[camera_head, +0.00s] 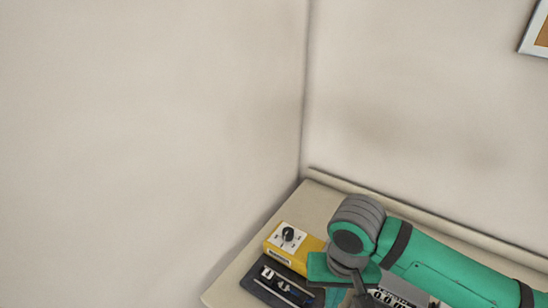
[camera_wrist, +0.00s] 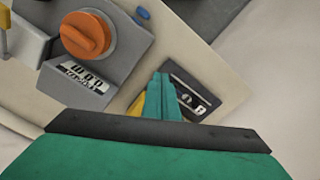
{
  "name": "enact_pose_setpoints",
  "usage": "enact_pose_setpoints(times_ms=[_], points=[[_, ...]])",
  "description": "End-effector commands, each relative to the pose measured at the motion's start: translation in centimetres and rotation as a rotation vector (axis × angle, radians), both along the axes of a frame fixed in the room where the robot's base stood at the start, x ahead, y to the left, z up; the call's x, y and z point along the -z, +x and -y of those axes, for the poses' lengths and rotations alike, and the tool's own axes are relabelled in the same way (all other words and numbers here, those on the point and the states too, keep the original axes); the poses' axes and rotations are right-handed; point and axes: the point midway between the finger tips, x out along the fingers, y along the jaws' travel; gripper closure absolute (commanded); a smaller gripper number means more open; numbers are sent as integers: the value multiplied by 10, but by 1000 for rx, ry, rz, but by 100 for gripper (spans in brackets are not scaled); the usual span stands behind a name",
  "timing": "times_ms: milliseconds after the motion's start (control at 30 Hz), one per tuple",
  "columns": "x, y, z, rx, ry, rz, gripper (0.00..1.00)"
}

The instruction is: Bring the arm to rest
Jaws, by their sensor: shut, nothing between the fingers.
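My green arm reaches in from the right edge of the head view, over the tabletop. My gripper (camera_wrist: 160,82) shows in the wrist view as two green fingers pressed together, with nothing between them. They hang above the table beside a grey device with an orange knob (camera_wrist: 86,34). In the head view the end of my arm is low in the picture, and the fingertips cannot be made out clearly.
A yellow box with a black dial (camera_head: 287,237) and a dark panel with white markings (camera_head: 267,291) lie left of my arm. A grey device (camera_head: 401,291) is partly hidden below my arm. Walls (camera_head: 150,120) close off the left and back. A picture frame (camera_head: 537,32) hangs upper right.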

Motion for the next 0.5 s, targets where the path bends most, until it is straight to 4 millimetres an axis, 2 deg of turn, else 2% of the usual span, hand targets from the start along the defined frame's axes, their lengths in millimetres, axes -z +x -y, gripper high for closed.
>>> enact_pose_setpoints(times_ms=[267, 500], points=[[0, 22, -39, -61, 101, 84, 100], [-5, 46, -85, -127, 226, 188, 100]])
